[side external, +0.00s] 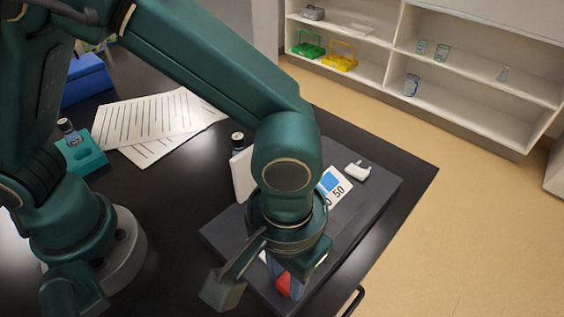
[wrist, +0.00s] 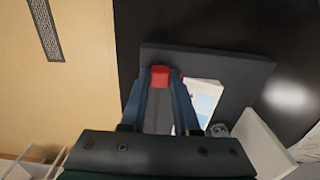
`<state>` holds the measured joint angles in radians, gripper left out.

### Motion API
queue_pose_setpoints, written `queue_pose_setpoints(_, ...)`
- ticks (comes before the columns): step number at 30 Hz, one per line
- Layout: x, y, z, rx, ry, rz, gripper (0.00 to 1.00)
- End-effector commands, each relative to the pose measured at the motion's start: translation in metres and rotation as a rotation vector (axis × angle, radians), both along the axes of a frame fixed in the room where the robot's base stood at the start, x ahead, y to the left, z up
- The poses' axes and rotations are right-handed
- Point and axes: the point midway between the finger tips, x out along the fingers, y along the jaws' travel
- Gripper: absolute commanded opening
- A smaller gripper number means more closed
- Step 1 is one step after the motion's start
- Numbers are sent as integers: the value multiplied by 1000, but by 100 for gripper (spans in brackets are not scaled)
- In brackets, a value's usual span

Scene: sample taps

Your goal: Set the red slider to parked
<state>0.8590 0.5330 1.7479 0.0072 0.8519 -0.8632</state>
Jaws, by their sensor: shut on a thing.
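The red slider (wrist: 160,77) sits between the fingertips of my gripper (wrist: 161,85) in the wrist view, near the far edge of a dark grey panel (wrist: 240,70). My gripper is shut on it. In the side view, a red part of the slider (side external: 283,286) shows below my gripper (side external: 296,272), close to the panel's front end. The panel (side external: 375,190) lies on the black table. A white card (side external: 336,186) with a blue patch and the number 50 is on it. My wrist hides much of the panel, and I cannot read any parked mark.
A white upright plate (side external: 243,175) and a dark-capped vial (side external: 237,141) stand behind my wrist. A small white piece (side external: 357,170) lies on the panel. Printed sheets (side external: 150,120), a teal holder (side external: 82,155) and a blue box (side external: 88,80) are farther left.

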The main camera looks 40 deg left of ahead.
Motion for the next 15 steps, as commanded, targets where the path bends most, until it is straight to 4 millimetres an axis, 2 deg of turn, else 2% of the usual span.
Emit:
queue_pose_setpoints(4, -5, -1, 1, 1, 14, 1, 0)
queue_pose_setpoints(5, -5, -1, 1, 2, 15, 1, 37)
queue_pose_setpoints(6, -5, -1, 1, 2, 15, 1, 52)
queue_pose_setpoints(7, -5, -1, 0, 2, 14, 1, 60)
queue_pose_setpoints(15, -3, 0, 0, 3, 12, 1, 60)
